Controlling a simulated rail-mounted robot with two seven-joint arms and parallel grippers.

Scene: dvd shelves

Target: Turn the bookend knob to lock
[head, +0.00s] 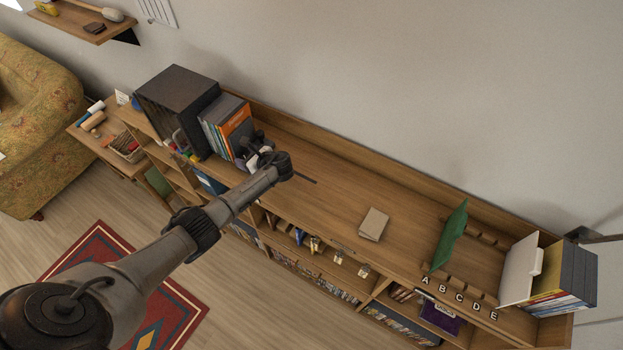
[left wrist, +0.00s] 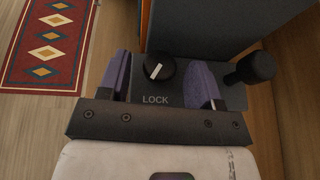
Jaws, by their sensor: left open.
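In the left wrist view, the bookend's dark base (left wrist: 178,97) carries a round black knob (left wrist: 158,72) with a white pointer mark, slightly tilted from upright in the picture. The word LOCK is printed just below the knob. My left gripper (left wrist: 159,64) is open, with one purple-padded finger on each side of the knob. Gaps show between the fingers and the knob, so it is not gripped. In the head view, my left gripper (head: 258,157) is at the right end of the row of books and largely hides the bookend. My right gripper is not in view.
A black post with a thick head (left wrist: 255,70) stands right of the gripper. A tall grey panel (left wrist: 205,28) rises behind the knob. Books (head: 222,125) and a dark box (head: 178,98) stand to the left. A small book (head: 373,223) lies on the mostly clear shelf top.

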